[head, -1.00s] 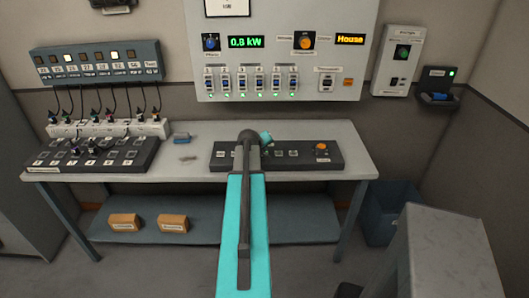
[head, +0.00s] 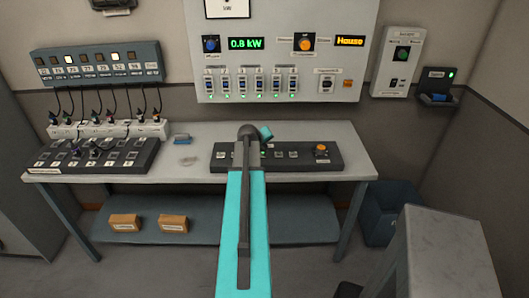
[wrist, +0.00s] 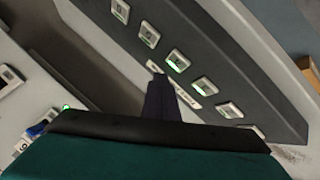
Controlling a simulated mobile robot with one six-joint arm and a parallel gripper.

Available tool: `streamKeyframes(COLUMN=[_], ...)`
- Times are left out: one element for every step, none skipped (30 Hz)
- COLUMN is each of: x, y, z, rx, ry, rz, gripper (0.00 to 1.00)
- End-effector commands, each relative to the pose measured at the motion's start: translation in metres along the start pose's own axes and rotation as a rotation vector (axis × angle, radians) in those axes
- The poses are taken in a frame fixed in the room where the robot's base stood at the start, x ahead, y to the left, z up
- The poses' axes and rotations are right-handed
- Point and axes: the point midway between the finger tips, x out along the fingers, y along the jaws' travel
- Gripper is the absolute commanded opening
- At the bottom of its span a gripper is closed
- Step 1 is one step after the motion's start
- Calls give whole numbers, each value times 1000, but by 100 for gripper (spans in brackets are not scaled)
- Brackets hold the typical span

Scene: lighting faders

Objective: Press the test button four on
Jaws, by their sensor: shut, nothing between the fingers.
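The dark button panel (head: 300,155) lies on the table, partly hidden behind my arm in the head view. In the wrist view the same panel (wrist: 215,62) shows a slanting row of square pale buttons. The button labels are too small to read. My gripper (wrist: 158,78) is shut and empty, its dark fingertips over the panel's edge beside a label strip, near the green-lit button. I cannot tell whether it touches the panel. In the head view my arm hides the fingertips.
An orange knob (head: 321,148) sits at the panel's right end. A wall panel (head: 325,85) with switches hangs behind. A grey block (head: 450,235) stands at the front right. The table's right end is bare.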

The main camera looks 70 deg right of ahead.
Motion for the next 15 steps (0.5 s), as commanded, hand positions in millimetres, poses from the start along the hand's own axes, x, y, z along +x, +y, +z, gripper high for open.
streamKeyframes(x=[-4,-5,-7,-8,-10,-11,-13,-14,-16,-17,-18,-20,-22,-23,-25], y=[3,4,5,6,7,8,9,10,11,12,13,15,16,17,18], z=[-3,-4,-5,-6,-7,-8,-9,-10,-11,-12,-13,-15,-16,-17,-18], rx=[0,0,0,0,0,-1,-1,-1,-1,-1,-1,-1,-1,-1,-1], ry=[1,1,1,1,1,0,0,0,0,0,-1,-1,-1,0,0], rz=[0,0,0,0,0,0,0,0,0,0,0,0,0,0,0], gripper=[0,0,0,0,0,0,0,0,0,0,0,0,0,0,0])
